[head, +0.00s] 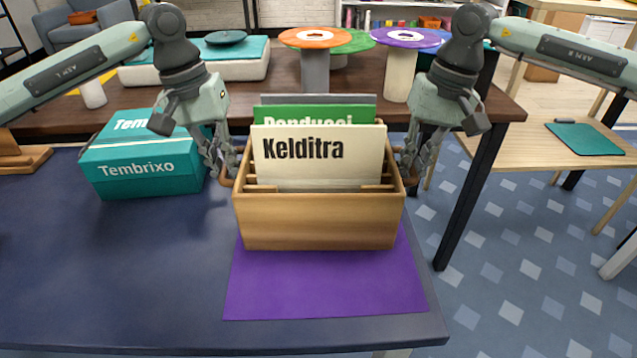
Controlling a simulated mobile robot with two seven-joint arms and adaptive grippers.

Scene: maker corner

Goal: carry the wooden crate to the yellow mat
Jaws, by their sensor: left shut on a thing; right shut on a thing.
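The wooden crate (318,222) is in the middle of the head view, upright, over the far part of a purple mat (325,290). I cannot tell whether it rests on the mat or hangs just above it. Several upright record sleeves stand in it, the front one cream and marked Kelditra (318,165). My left gripper (226,174) is shut on the crate's left handle. My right gripper (406,174) is shut on its right handle. No yellow mat shows in this view.

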